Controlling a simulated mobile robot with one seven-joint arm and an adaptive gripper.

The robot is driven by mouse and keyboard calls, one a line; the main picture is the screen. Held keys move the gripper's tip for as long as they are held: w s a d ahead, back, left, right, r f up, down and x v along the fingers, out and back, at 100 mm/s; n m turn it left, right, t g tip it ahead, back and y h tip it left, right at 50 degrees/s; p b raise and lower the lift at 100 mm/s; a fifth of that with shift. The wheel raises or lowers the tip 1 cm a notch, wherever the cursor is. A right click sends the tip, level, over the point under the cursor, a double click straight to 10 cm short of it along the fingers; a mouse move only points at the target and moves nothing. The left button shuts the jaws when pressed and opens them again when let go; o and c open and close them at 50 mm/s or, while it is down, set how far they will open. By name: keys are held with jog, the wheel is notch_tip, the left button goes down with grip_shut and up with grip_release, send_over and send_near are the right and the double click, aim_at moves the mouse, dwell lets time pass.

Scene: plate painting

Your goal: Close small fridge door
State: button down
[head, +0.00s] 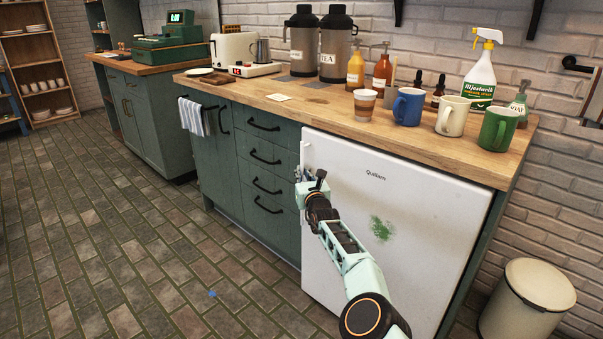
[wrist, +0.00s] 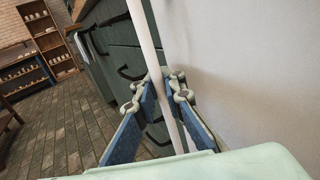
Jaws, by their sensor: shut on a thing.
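The small white fridge (head: 400,215) stands under the right part of the wooden counter. Its door shows a name label and a green smudge and looks flush or nearly flush; I cannot tell whether a small gap is left. My gripper (head: 304,178) is at the door's left edge, about a third of the way down. In the wrist view my gripper (wrist: 166,82) has its blue-padded fingers on both sides of a white upright strip (wrist: 147,35) at the edge of the door (wrist: 240,70). It is shut on this strip. My arm hides part of the door in the head view.
Green drawers (head: 265,165) adjoin the fridge on the left. The wooden counter (head: 320,110) above holds mugs, bottles and flasks. A cream bin (head: 530,300) stands at the right. The tiled floor (head: 150,240) at the left is clear.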

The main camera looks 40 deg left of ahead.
jog(key=shift+w+d+r, duration=0.1)
jog(key=shift+w+d, duration=0.35)
jog(key=shift+w, duration=0.05)
jog(key=c, duration=2.1)
grip_release()
jog(key=shift+w, duration=0.1)
jog(key=shift+s+a, duration=0.15)
jog(key=shift+s, duration=0.05)
